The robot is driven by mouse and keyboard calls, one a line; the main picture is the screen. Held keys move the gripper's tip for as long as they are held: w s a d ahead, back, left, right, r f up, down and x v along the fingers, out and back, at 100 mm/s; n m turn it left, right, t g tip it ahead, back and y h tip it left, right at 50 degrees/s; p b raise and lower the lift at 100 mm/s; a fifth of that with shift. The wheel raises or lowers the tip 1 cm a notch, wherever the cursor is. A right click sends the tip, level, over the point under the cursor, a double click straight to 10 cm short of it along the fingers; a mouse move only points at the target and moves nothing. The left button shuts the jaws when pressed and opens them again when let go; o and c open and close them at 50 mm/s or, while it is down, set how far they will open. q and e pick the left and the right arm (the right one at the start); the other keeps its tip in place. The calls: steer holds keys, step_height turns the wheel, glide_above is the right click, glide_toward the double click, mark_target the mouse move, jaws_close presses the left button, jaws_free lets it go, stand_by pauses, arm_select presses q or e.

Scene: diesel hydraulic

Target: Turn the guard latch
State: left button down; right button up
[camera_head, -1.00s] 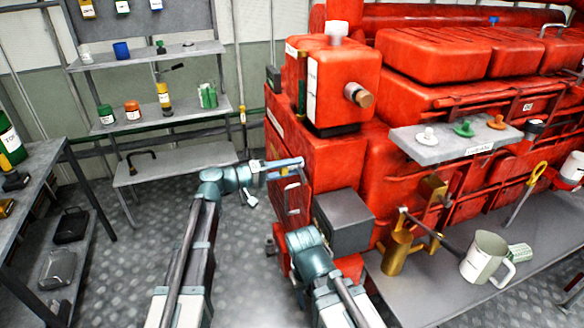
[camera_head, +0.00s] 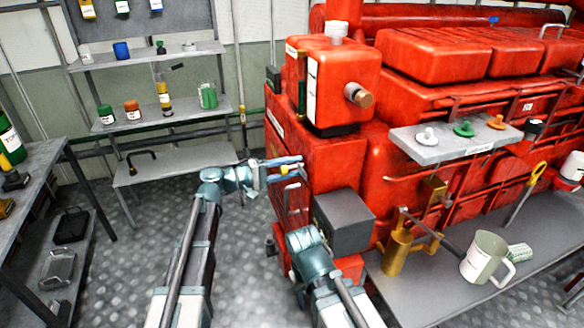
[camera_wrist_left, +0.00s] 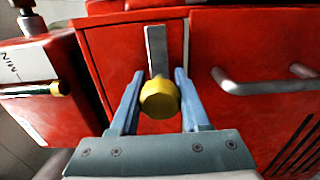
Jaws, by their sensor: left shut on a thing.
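The guard latch shows in the left wrist view as a grey metal bar (camera_wrist_left: 156,50) with a round yellow knob (camera_wrist_left: 160,98) at its near end, on a red panel. The bar points almost straight up in that view. My left gripper (camera_wrist_left: 158,102) has its blue fingers on either side of the knob and is shut on it. In the head view my left gripper (camera_head: 291,166) is at the left end face of the red engine, with a bit of yellow at its fingers. My right arm shows at the bottom centre, but its gripper does not show.
A grey bar handle (camera_wrist_left: 262,84) is on the red panel right of the latch. A dark grey box (camera_head: 343,222) sticks out beside my right arm. A bench with a pitcher (camera_head: 484,256) and brass can (camera_head: 397,252) is at right.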

arm_select(q)
steer(key=shift+c, duration=1.9)
jaws_free()
